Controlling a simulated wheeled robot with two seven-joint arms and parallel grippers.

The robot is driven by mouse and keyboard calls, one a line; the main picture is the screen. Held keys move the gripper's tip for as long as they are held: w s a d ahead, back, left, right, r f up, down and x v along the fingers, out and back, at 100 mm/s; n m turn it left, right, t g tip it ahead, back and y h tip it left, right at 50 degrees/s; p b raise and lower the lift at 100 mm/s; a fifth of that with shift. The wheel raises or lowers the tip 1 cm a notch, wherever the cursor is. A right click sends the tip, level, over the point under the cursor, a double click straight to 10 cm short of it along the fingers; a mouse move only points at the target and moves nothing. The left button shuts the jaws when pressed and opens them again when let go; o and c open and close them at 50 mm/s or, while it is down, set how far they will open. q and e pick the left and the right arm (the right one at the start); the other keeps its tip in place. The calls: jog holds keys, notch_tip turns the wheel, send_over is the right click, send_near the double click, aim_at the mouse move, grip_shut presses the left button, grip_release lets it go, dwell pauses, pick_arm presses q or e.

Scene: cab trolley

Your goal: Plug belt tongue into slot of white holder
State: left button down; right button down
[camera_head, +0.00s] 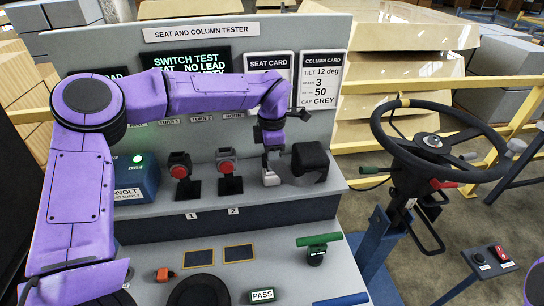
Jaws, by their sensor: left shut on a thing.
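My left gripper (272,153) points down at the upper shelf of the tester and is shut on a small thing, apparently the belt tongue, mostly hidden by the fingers. The white holder (270,178) stands right below the fingertips, with a bit of red at its side. I cannot tell whether the tongue is in its slot or just above it. Grey belt webbing (299,178) runs from beside the holder to a black block (311,159) on the right. My right gripper is out of view.
Two black stands with red-topped buckles, stand one (181,175) and stand two (229,174), are left of the holder. A blue supply box (137,180) is farther left. A steering wheel (434,140) stands right. The lower console has a green-handled part (318,247).

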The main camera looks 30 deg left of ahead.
pick_arm(q)
jog(key=shift+f, duration=0.45)
jog(key=c, duration=0.8)
grip_release()
jog(key=shift+c, duration=0.2)
jog(key=shift+r, duration=0.1)
jog(key=shift+r+b, duration=0.3)
jog(key=shift+r, duration=0.1)
notch_tip(320, 180, up, 10)
jog(key=shift+f+b, duration=0.2)
jog(key=shift+b, duration=0.45)
